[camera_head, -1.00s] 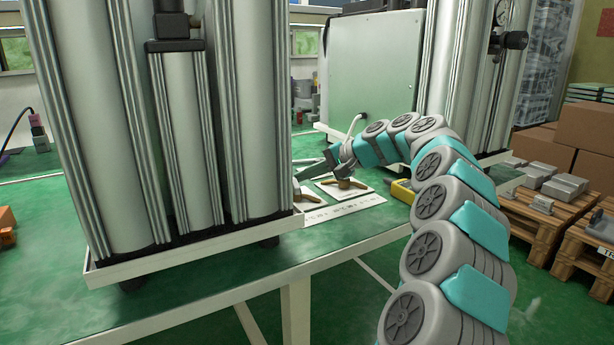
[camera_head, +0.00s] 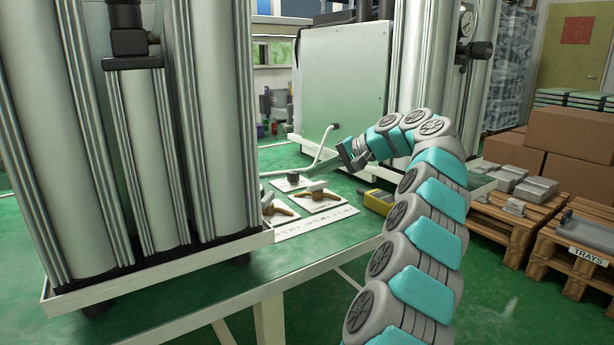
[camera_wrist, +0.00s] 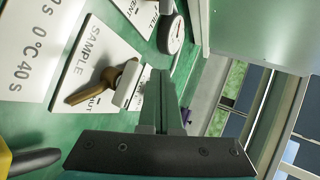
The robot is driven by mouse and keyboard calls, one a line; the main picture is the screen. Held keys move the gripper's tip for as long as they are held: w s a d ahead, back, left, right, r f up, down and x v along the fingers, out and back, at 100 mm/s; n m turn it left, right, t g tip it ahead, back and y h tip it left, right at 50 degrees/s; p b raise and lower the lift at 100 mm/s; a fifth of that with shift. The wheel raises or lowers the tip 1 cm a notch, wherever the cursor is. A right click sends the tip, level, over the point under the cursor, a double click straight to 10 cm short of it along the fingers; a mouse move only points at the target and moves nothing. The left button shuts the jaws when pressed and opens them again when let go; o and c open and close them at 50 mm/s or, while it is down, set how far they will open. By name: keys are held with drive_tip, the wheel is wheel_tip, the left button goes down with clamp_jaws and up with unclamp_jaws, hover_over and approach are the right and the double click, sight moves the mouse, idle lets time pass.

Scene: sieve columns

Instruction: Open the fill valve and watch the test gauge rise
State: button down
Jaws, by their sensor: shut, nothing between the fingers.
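Two white valve plates lie on the green bench in the head view. The left valve (camera_head: 277,208) and the right valve (camera_head: 316,194) each have a brown lever. In the wrist view the nearer plate reads SAMPLE (camera_wrist: 88,50), with its brown lever (camera_wrist: 95,90). Part of a second plate (camera_wrist: 142,14), lettered FILL and VENT, shows at the top edge; its lever is out of that view. A round white-faced gauge (camera_wrist: 174,35) stands beyond it, its reading too small to tell. My gripper (camera_head: 346,156) is shut and empty, above and behind the right valve; its fingers also show in the wrist view (camera_wrist: 161,78).
Tall metal columns (camera_head: 215,110) on a white-edged tray stand close at the left. A yellow device (camera_head: 378,201) lies right of the plates. A printed strip (camera_head: 315,224) lies along the bench front. A pale cabinet (camera_head: 342,82) and more columns stand behind.

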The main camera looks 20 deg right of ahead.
drive_tip(key=s+b, duration=0.3)
drive_tip(key=s+d+f+y+b, duration=0.1)
drive_tip(key=s+b, duration=0.2)
drive_tip(key=b, duration=0.1)
drive_tip(key=s+d+y+b, duration=0.1)
drive_tip(key=s+b, duration=0.2)
drive_tip(key=s, duration=0.1)
drive_tip(key=shift+d+f+n+t, duration=0.15)
drive_tip(key=shift+f+n+t, duration=0.15)
drive_tip(key=shift+n, duration=0.1)
drive_tip(key=shift+s+b, duration=0.25)
drive_tip(key=shift+b, duration=0.1)
drive_tip(key=shift+a+y, duration=0.25)
drive_tip(key=shift+y, duration=0.15)
drive_tip(key=b, duration=0.1)
approach(273, 198)
drive_tip(key=x, duration=0.5)
drive_tip(key=shift+f, duration=0.25)
drive_tip(key=shift+w+a+r, duration=0.1)
drive_tip(key=shift+w+a, duration=0.25)
drive_tip(key=shift+a, duration=0.3)
